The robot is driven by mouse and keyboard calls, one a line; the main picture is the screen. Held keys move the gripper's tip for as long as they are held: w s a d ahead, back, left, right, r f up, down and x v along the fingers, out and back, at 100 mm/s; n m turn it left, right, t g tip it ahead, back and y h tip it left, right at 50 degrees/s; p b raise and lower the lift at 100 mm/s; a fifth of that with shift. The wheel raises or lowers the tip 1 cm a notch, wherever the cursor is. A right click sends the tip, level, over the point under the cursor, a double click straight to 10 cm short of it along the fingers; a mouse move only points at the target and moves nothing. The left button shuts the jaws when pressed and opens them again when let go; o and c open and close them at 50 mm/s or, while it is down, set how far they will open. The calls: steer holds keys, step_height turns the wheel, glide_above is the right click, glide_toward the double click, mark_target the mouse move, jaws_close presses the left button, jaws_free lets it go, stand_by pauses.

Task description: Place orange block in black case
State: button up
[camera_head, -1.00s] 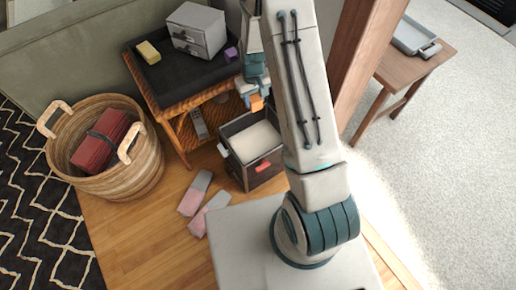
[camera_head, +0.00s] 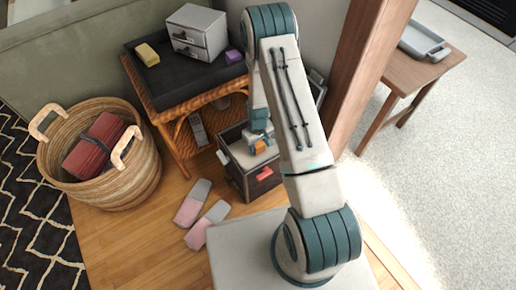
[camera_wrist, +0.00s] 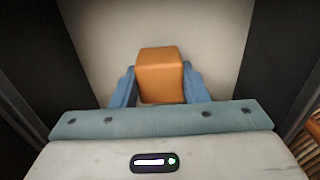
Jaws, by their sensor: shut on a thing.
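The orange block (camera_wrist: 161,75) is clamped between the blue fingers of my gripper (camera_wrist: 160,90) in the wrist view. In the head view the orange block (camera_head: 260,146) shows at the end of my gripper (camera_head: 260,141), over the opening of the black case (camera_head: 239,178). The case is an open dark box with a pale inside floor and a red tag on its front. In the wrist view its dark walls (camera_wrist: 270,60) stand on both sides of the block. I cannot tell whether the block touches the floor.
A wicker side table with a black tray top (camera_head: 160,88) stands behind the case, holding a grey drawer box (camera_head: 198,33), a yellow block (camera_head: 147,54) and a purple block (camera_head: 236,56). A wicker basket (camera_head: 60,180) is at left. Two pink-grey pieces (camera_head: 192,203) lie on the floor.

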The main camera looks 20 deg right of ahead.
steer(key=shift+f, duration=1.2)
steer(key=shift+b, duration=0.3)
steer(key=shift+f, duration=0.2)
steer(key=o, duration=1)
steer(key=shift+c, duration=0.2)
steer(key=shift+r, duration=0.15)
